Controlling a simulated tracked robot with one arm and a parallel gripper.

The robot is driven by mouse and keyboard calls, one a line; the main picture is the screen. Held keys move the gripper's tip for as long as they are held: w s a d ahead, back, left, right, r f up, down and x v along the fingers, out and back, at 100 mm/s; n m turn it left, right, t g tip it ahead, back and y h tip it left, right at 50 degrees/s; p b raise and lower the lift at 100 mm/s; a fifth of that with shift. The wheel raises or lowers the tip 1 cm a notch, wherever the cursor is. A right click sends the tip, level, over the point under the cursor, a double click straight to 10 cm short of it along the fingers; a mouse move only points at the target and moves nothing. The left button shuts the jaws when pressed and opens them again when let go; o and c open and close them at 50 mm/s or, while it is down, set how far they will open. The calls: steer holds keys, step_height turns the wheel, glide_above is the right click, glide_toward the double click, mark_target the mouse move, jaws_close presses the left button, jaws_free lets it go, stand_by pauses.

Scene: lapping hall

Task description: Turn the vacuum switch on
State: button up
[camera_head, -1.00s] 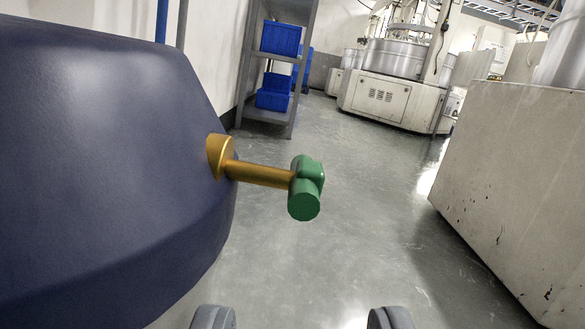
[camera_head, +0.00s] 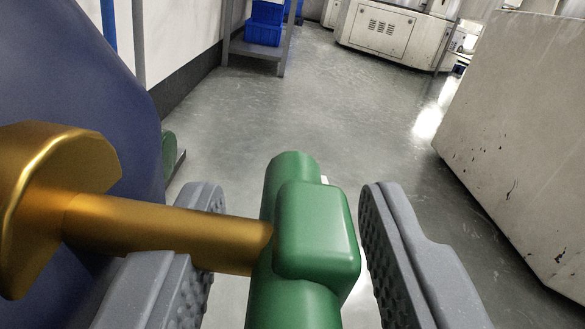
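The switch is likely the green piece (camera_head: 318,232) on a brass stem (camera_head: 165,232), which comes out of a large dark blue body (camera_head: 75,75) at the left. No label shows on it. My gripper (camera_head: 290,235) is open, with its two grey fingers on either side of the green piece. The left finger lies close to the green piece, below and beside the brass stem. A narrow gap shows between the right finger and the green piece. The lower end of the green piece runs out of the picture.
A white machine block (camera_head: 525,130) stands at the right. A grey shelf post (camera_head: 286,45) with blue bins (camera_head: 264,25) stands at the back left, and a white round machine (camera_head: 390,30) at the back. Grey floor (camera_head: 330,105) lies open between them. A blue pipe (camera_head: 108,20) rises at the upper left.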

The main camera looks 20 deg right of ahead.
steer(key=shift+w+d, duration=0.1)
steer(key=shift+w, duration=0.1)
jaws_close()
